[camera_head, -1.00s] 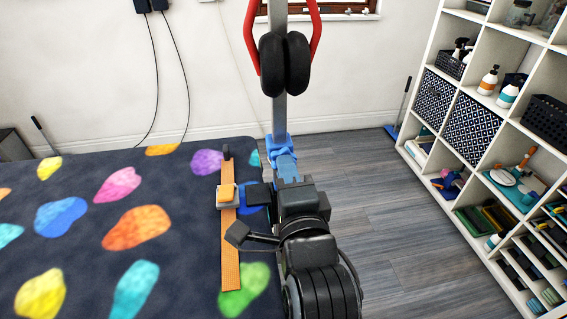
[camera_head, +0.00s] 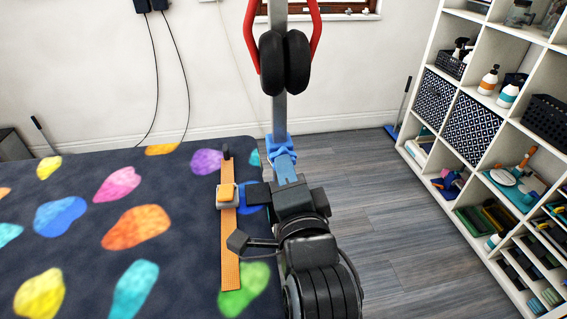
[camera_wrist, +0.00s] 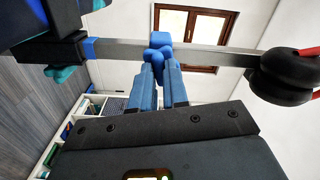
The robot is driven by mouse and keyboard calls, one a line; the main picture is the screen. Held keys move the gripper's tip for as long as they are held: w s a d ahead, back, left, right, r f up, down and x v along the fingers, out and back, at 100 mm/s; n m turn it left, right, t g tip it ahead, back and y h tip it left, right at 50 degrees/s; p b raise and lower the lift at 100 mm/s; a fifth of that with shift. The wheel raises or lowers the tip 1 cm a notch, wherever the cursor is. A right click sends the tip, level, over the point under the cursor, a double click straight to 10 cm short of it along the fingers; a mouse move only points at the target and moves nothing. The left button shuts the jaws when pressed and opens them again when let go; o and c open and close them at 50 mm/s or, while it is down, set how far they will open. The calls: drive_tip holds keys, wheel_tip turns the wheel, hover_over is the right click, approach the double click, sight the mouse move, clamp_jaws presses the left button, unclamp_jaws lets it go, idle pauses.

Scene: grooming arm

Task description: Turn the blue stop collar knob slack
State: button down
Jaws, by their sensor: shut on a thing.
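The blue stop collar (camera_head: 272,148) sits low on the upright grey post (camera_head: 279,112), just beyond the table's far right corner. Its blue knob (camera_wrist: 160,40) shows in the wrist view against the post, which runs sideways there. My gripper (camera_head: 285,160) reaches the collar from the near side. In the wrist view its two blue fingers (camera_wrist: 160,72) are shut on the knob. The fingertips and the knob are nearly the same blue, so the exact contact is hard to make out.
Red padded arms with black pads (camera_head: 285,63) hang on the post above the collar. A dark table (camera_head: 80,270) with coloured spots lies left, bearing a wooden strip with a slider (camera_head: 229,250). White shelves (camera_head: 420,80) stand right.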

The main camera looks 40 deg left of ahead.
idle(0.3)
drive_tip(key=shift+r+n, duration=0.1)
drive_tip(key=shift+n, duration=1.4)
drive_tip(key=shift+n+b, duration=0.35)
drive_tip(key=shift+n, duration=0.65)
drive_tip(key=c, duration=1)
unclamp_jaws()
drive_tip(key=shift+c, duration=0.2)
drive_tip(key=shift+d, duration=0.1)
drive_tip(key=p+v, duration=0.1)
drive_tip(key=v, duration=0.7)
